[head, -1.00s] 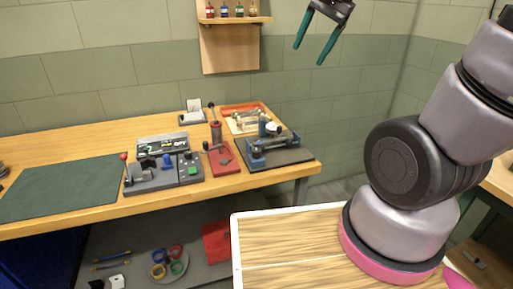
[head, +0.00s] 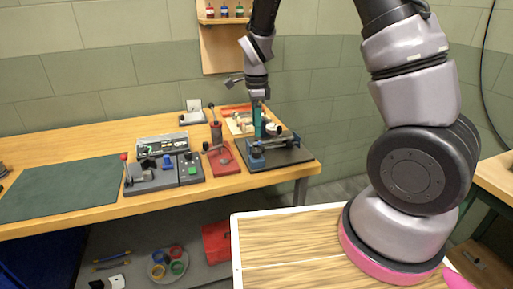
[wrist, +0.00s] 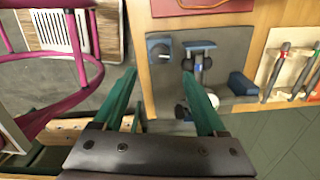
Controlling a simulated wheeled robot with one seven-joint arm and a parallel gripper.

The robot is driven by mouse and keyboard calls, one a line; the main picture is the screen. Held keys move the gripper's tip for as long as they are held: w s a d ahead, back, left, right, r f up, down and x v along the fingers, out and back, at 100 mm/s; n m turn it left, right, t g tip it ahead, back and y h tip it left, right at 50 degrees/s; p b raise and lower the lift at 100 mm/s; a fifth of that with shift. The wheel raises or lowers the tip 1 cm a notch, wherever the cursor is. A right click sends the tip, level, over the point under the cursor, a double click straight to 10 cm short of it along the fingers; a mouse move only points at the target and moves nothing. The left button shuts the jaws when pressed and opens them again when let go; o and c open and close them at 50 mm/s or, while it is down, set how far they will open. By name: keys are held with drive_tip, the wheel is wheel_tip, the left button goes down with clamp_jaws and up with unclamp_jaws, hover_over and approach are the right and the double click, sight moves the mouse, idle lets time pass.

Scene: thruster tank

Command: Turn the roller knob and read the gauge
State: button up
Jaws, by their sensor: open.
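A roller fixture with blue blocks (head: 256,160) stands on a dark plate (head: 290,156) at the bench's right end. Its grey roller (head: 276,144) lies between the blocks; a dark round end at the right may be the knob. A white round part behind it (head: 273,129) may be the gauge; its face is unreadable. My gripper (head: 258,124) points down, open and empty, above and behind the roller. In the wrist view, its teal fingers (wrist: 160,75) spread left of and partly over the plate (wrist: 232,62). A blue block (wrist: 160,46) shows beyond them.
An orange tray (head: 236,109) lies behind the fixture. A red-based lever device (head: 222,160) and a grey box with a green button (head: 190,168) stand to the left. A dark green mat (head: 60,188) is clear. A wall shelf (head: 222,20) holds small bottles.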

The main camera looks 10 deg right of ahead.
sight(256, 150)
wheel_tip(256, 150, down, 9)
drive_tip(key=shift+f, duration=0.1)
idle(0.3)
clamp_jaws()
